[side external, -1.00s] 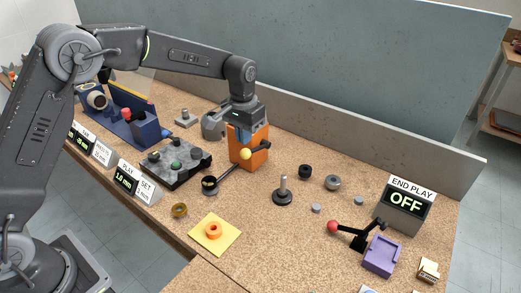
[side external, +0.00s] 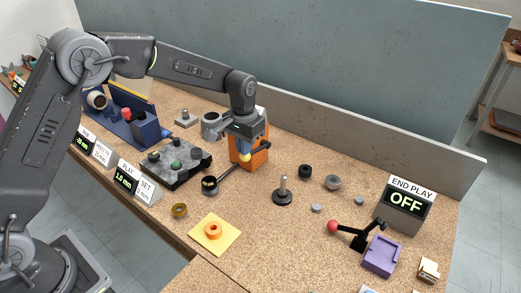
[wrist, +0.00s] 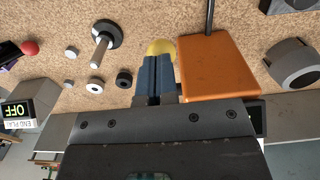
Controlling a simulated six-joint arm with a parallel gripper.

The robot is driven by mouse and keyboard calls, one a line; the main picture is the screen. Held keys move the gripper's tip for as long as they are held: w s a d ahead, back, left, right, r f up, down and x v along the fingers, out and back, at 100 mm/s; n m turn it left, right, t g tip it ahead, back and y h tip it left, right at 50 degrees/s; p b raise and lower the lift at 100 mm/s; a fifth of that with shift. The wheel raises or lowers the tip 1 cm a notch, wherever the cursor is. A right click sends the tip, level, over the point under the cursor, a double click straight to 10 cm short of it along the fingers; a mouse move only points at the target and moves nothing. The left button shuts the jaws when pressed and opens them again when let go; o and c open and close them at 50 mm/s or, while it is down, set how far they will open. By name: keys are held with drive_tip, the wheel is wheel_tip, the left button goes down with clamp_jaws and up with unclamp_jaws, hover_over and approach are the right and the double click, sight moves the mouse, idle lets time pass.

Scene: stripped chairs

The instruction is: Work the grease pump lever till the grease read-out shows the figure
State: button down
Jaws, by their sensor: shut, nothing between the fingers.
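The orange grease pump (side external: 262,160) stands behind the middle of the bench; its orange body (wrist: 217,68) fills the upper middle of the wrist view. The lever's yellow knob (side external: 245,157) is in front of the body. My gripper (side external: 245,151) is shut and empty, its blue fingers pointing down right at the knob. In the wrist view the fingers (wrist: 156,62) partly cover the yellow knob (wrist: 161,46); I cannot tell whether they touch. A dark spout runs from the pump toward a small dark cup (side external: 209,186). The grease read-out figure is not legible.
A grey block with knobs (side external: 174,164) lies left. The END PLAY display (side external: 405,203) reads OFF. A red-knobbed lever (side external: 333,227) is at front right.

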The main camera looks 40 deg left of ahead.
drive_tip(key=shift+f, duration=2.9)
drive_tip(key=shift+r, duration=6.1)
drive_tip(key=shift+r, duration=0.1)
drive_tip(key=s+a+r+t, duration=0.2)
drive_tip(key=s+r, duration=0.4)
drive_tip(key=s, duration=0.5)
drive_tip(key=s+a+r+t, duration=0.2)
drive_tip(key=s+r, duration=0.4)
drive_tip(key=s, duration=0.5)
drive_tip(key=s+f+t, duration=0.1)
drive_tip(key=s+f, duration=0.1)
drive_tip(key=s, duration=0.7)
drive_tip(key=shift+f+t, duration=0.3)
drive_tip(key=shift+a, duration=0.1)
